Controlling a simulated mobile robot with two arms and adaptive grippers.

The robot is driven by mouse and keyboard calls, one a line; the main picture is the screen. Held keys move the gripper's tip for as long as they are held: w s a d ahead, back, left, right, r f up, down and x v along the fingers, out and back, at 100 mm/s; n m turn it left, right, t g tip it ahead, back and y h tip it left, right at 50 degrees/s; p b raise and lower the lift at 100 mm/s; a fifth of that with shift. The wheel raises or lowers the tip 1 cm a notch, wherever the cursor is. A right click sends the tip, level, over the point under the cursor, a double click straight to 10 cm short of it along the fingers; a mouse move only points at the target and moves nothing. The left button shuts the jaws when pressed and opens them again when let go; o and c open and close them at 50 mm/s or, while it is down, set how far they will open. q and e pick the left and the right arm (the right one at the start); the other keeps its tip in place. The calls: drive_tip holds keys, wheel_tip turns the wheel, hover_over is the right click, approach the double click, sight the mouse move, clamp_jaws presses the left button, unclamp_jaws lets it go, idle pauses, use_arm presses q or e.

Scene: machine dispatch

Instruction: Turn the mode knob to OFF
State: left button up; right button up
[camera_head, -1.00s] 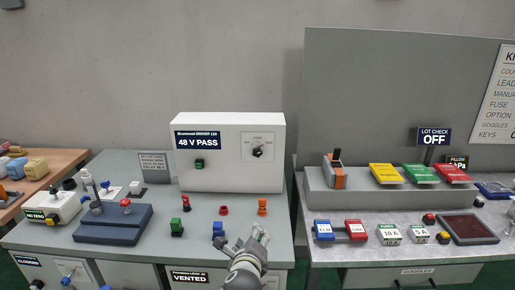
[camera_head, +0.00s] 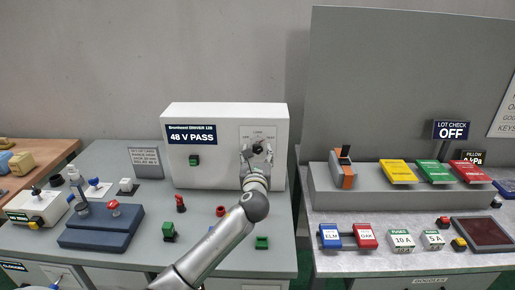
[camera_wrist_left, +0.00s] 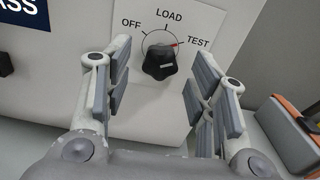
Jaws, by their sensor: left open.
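The mode knob (camera_wrist_left: 160,62) is black, on a white plate on the front of the white driver box (camera_head: 178,171). Its labels read OFF, LOAD and TEST from left to right, and a red mark at its upper right edge points toward TEST. In the head view the knob (camera_head: 257,148) shows between the fingertips of my left gripper (camera_head: 257,154). In the left wrist view this gripper (camera_wrist_left: 155,80) is open, with one finger on each side of the knob and a visible gap on both sides. My right gripper is out of view.
Small red and green parts stand on the grey bench in front. An orange-grey device (camera_head: 344,168) stands on the shelf to the right. The bench's left holds a blue fixture (camera_head: 100,232).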

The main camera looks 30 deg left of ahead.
sight(258, 150)
use_arm(q)
drive_tip(key=x, duration=0.2)
drive_tip(key=shift+w+a+r, duration=0.15)
drive_tip(key=shift+w, duration=0.1)
drive_tip(key=shift+w+a, duration=0.15)
drive_tip(key=shift+w, duration=0.1)
drive_tip(key=c, duration=1.1)
drive_tip(key=shift+o, duration=0.2)
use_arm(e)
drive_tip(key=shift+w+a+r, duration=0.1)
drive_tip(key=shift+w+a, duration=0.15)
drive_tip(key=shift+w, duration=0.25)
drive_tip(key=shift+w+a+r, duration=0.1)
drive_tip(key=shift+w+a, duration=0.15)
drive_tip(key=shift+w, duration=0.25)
